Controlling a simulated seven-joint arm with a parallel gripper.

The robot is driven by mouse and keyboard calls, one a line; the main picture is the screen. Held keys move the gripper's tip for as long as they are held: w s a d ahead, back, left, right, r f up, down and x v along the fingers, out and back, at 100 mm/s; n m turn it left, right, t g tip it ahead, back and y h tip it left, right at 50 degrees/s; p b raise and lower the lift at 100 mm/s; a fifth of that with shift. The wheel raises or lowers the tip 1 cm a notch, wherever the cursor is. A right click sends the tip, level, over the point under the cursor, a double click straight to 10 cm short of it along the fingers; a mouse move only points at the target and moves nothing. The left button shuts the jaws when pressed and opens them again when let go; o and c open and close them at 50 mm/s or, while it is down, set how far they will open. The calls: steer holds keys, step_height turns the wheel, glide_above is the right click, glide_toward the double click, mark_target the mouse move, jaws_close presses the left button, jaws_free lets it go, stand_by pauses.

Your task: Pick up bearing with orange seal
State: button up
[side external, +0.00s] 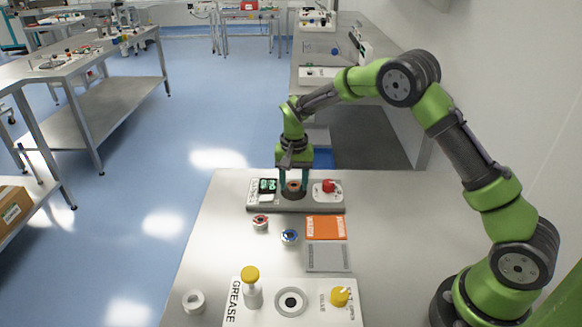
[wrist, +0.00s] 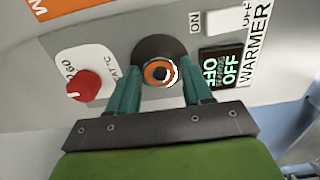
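The bearing with the orange seal (wrist: 160,73) sits on the dark round plate of the warmer (wrist: 106,47), and its orange ring faces the wrist camera. In the side external view the bearing (side external: 293,185) shows between my fingers on the warmer (side external: 258,208). My gripper (wrist: 158,74) is open, with one teal finger on each side of the bearing. A gap seems to show between each finger and the bearing in the wrist view. I cannot tell whether the fingertips touch the plate.
The warmer has a red knob (side external: 328,186) and a lit switch display (wrist: 221,68). A red-sealed bearing (side external: 261,222), a blue-sealed bearing (side external: 289,237), an orange card (side external: 325,228) and a grey card (side external: 328,257) lie nearer. The grease station (side external: 268,316) and a white ring (side external: 194,301) stand in front.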

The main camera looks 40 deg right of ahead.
steer(key=c, duration=0.7)
steer(key=shift+r, duration=3.05)
